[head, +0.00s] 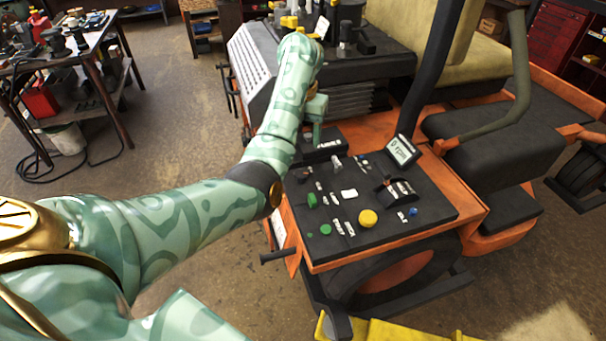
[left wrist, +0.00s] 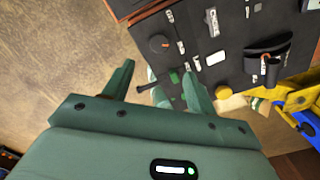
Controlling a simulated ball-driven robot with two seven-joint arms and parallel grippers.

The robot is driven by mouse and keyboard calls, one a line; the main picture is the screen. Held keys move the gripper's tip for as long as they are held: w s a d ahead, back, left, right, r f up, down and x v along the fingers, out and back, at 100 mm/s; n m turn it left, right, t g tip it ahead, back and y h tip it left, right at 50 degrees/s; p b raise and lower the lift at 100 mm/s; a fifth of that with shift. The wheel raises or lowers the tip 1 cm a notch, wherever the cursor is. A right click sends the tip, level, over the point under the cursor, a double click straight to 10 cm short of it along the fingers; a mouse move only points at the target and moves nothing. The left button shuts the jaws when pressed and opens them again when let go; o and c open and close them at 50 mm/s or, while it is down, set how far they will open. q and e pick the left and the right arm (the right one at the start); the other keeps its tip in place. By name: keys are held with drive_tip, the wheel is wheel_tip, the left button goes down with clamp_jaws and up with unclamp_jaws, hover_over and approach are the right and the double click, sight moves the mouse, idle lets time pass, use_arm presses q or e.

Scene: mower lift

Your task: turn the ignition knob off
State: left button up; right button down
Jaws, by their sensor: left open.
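A round dark knob with an orange mark (left wrist: 160,43), which looks like the ignition knob, sits near the edge of the black control panel (head: 425,205). In the head view, my left arm reaches over the panel's left side, and I cannot make out the knob clearly there. My left gripper (head: 316,125) hangs over the panel's far left corner. In the left wrist view, its two green fingers (left wrist: 158,68) are apart with nothing held between them. The knob shows just beyond the fingertips, not touched by them. My right gripper is in neither view.
The panel carries a yellow button (head: 368,218), green buttons (head: 326,229), a dark lever block (head: 398,192) and a small display (head: 401,151). The orange mower's black seat (head: 500,140) is to the right. A cluttered workbench (head: 75,50) stands far left. Floor left of the mower is open.

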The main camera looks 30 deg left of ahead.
sight(302, 173)
use_arm(q)
wheel_tip(302, 173, down, 12)
drive_tip(key=b, duration=0.4)
drive_tip(key=shift+c, duration=0.3)
drive_tip(key=c, duration=0.9)
